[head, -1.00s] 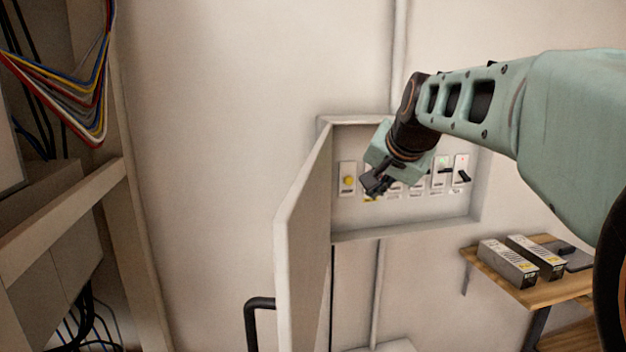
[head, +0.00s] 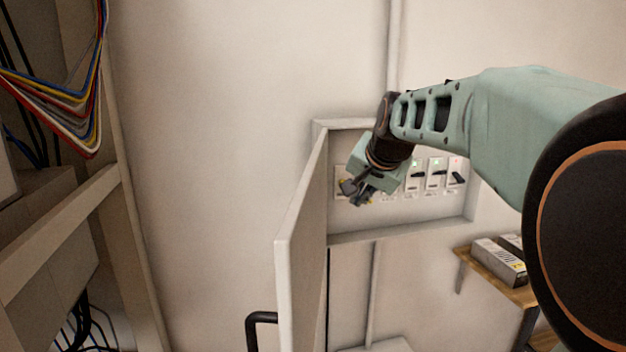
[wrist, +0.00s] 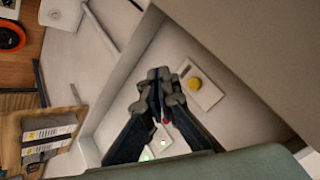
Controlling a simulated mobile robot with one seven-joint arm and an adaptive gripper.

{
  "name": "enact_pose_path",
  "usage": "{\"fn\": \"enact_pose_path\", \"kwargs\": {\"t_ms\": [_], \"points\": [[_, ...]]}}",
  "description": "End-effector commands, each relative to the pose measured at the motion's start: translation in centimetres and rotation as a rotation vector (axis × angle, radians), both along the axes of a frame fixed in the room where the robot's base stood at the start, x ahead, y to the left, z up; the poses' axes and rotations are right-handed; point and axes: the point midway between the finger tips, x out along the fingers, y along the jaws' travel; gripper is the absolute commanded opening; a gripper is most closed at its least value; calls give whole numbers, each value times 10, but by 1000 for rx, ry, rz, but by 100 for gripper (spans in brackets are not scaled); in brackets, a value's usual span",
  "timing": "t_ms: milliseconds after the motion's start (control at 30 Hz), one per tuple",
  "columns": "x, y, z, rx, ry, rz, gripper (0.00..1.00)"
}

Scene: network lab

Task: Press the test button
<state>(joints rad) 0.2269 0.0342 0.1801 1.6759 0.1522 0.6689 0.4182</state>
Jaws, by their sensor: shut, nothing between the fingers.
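The test button is a round yellow button (wrist: 194,83) on a pale plate, clear in the wrist view just right of my fingertips. In the head view my gripper (head: 354,190) covers most of it at the left end of the row inside the open wall box (head: 400,230). My gripper is shut and empty; its fingertips also show in the wrist view (wrist: 160,82). Whether the fingertips touch anything in the box cannot be told.
The box door (head: 303,245) stands open on the left, close to my gripper. Several black switches (head: 434,174) line the panel to the right. A wooden shelf (head: 500,283) with grey power units is at lower right. A cable rack (head: 60,230) stands at far left.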

Motion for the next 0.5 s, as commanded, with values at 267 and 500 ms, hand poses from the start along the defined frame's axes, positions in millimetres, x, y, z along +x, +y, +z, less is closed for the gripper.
{"fn": "enact_pose_path", "kwargs": {"t_ms": [267, 500], "points": [[37, 8, 3, 0, 0, 2, 0], [50, 11, 1, 0, -1, 1, 0]]}}
